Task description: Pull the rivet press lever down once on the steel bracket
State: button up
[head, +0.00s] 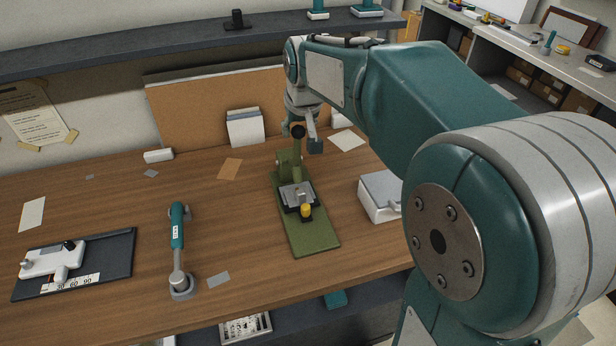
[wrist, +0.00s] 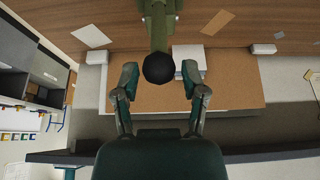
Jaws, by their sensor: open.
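The green rivet press (head: 318,236) stands on the wooden bench, with its lever upright and a round black knob (head: 298,131) on top. A grey metal piece, seemingly the steel bracket (head: 291,193), lies on the press bed behind a small yellow part (head: 306,211). My gripper (head: 308,142) is at knob height, beside the knob in the head view. In the wrist view my gripper (wrist: 159,70) is open, with the black knob (wrist: 158,69) between its two fingertips and a visible gap on each side. The lever (wrist: 158,30) also shows there.
A white box (head: 380,200) sits to the right. A corkboard (head: 190,115) and a shelf (head: 150,55) are behind.

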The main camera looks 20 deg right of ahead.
jog(key=shift+w+f, duration=0.15)
jog(key=shift+f, duration=0.2)
jog(key=shift+c, duration=1)
jog(key=c, duration=0.4)
jog(key=shift+s+f, duration=2.55)
jog(key=shift+s, duration=0.2)
jog(key=shift+s, duration=0.1)
jog(key=shift+s+f, duration=0.4)
jog(key=shift+f, duration=0.25)
jog(key=shift+s+f, duration=0.35)
jog(key=shift+f, duration=0.25)
jog(key=shift+w+r, duration=1.35)
jog(key=shift+r, duration=0.15)
jog(key=shift+w+r, duration=1.3)
jog(key=shift+r, duration=0.15)
jog(key=shift+c, duration=0.2)
